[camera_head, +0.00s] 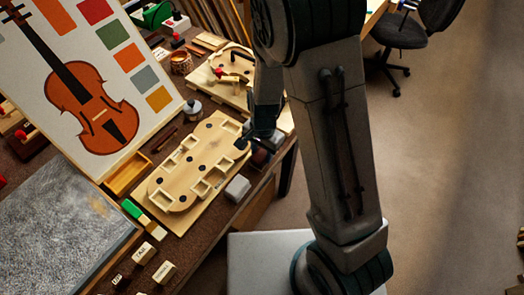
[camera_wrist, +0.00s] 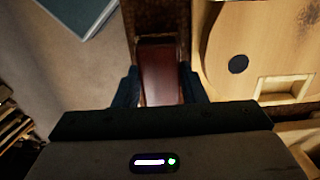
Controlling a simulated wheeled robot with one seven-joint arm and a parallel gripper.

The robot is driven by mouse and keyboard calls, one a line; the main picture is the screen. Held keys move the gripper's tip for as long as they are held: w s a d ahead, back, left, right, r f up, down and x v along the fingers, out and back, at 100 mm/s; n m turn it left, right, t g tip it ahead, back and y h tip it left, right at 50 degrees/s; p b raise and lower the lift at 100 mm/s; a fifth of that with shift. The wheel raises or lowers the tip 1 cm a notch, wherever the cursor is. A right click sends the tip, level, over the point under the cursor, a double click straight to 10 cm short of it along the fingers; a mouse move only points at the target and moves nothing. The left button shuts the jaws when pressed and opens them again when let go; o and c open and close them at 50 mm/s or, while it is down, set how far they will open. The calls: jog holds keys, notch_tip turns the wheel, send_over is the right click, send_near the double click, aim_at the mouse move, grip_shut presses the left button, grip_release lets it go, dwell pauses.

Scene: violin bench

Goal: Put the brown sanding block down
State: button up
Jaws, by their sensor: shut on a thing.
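The brown sanding block (camera_wrist: 161,72) is a dark reddish-brown bar between the two fingers of my gripper (camera_wrist: 160,88) in the wrist view. My gripper is shut on it, one finger on each side. In the head view my gripper (camera_head: 257,142) is over the right edge of the bench, beside the pale wooden mould board. The block (camera_head: 262,157) shows there only as a small dark patch, partly hidden by the fingers. I cannot tell whether the block touches the bench top.
The mould board (camera_head: 190,165) with raised pale blocks lies left of my gripper. A grey block (camera_head: 237,188) stands on the bench just in front. A violin picture board (camera_head: 95,85) leans at the left. The bench edge and open floor (camera_head: 440,180) are to the right.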

aim_at(264, 152)
jog(key=shift+f, duration=0.15)
jog(key=o, duration=1.3)
notch_tip(264, 152, up, 13)
jog(key=p, duration=0.1)
jog(key=s+d+r+n+t, duration=0.1)
jog(key=s+d+r+n, duration=0.1)
jog(key=s+d+r, duration=0.2)
jog(key=s+d+r+n+t, duration=0.1)
jog(key=s+d+r+n, duration=0.2)
jog(key=d+r, duration=0.1)
jog(key=s+d+r+n+t, duration=0.1)
jog(key=s+d+r+n, duration=0.1)
jog(key=s+d+r, duration=0.1)
jog(key=shift+s+d+r, duration=0.4)
jog(key=shift+s+d, duration=0.3)
jog(key=shift+s, duration=0.15)
